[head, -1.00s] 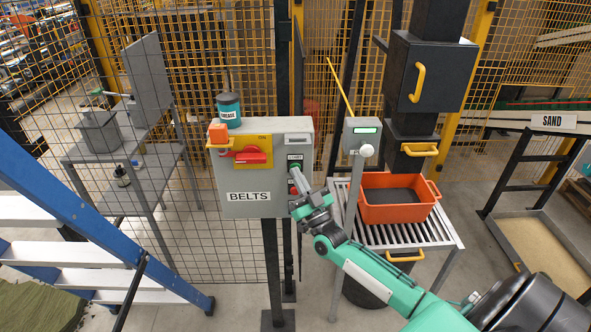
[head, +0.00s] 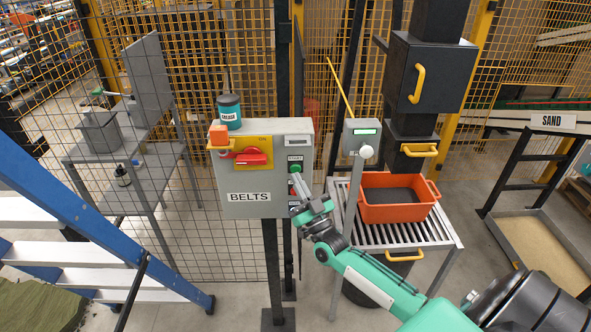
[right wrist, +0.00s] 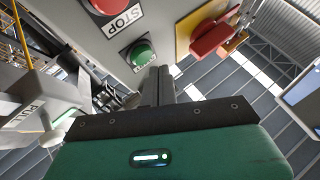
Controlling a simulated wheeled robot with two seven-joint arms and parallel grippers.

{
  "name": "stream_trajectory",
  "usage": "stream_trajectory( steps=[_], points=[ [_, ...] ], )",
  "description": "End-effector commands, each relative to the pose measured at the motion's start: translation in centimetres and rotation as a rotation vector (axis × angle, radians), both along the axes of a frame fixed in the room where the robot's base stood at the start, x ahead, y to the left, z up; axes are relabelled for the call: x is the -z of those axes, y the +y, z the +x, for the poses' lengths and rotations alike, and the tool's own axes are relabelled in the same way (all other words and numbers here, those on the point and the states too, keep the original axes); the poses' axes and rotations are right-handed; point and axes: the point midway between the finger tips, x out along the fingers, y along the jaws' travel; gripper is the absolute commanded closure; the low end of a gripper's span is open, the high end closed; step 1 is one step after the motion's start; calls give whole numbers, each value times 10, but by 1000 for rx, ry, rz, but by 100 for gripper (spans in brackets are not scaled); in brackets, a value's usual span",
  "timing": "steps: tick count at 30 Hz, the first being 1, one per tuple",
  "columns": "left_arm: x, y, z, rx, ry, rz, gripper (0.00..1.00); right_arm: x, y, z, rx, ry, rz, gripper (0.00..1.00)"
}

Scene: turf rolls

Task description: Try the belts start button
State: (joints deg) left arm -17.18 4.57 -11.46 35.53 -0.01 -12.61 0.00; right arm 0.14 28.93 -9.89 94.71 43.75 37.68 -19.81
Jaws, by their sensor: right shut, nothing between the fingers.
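The grey BELTS control box (head: 236,180) stands on a post in the middle of the head view. Its round green start button (head: 295,169) is on the right of its front, and it also shows in the right wrist view (right wrist: 140,53). A red stop button (right wrist: 110,4) shows in the right wrist view; my gripper hides most of it in the head view. My right gripper (head: 296,178) is shut and empty, its fingertips pointing up just below the start button. In the right wrist view the fingertips (right wrist: 158,70) appear beside the button; contact cannot be told. My left gripper is out of view.
A red rotary switch (head: 252,157) with an orange padlock (head: 218,135) is on the box, and a grease tin (head: 229,111) stands on top. A post with a white knob (head: 366,151) and an orange tub (head: 393,213) are to the right. Mesh fencing is behind.

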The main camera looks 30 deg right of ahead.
Motion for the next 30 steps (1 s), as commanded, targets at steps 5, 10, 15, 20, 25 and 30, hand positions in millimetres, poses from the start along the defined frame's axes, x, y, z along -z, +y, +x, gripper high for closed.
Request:
stream_trajectory(
  steps=[5, 10, 15, 20, 25, 30],
  points=[
    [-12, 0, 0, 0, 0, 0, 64, -2, 9, -15, 1, 2, 2, 100],
    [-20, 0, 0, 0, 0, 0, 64, -2, 18, -30, 0, 3, 0, 100],
    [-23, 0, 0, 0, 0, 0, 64, -1, 24, -39, 0, 1, 1, 100],
    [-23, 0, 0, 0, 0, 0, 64, 0, 25, -40, 1, 0, 1, 100],
    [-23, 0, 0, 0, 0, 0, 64, 0, 24, -40, 1, 0, 1, 100],
    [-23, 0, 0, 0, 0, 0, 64, 0, 24, -40, 0, 1, 0, 100]
  ],
)
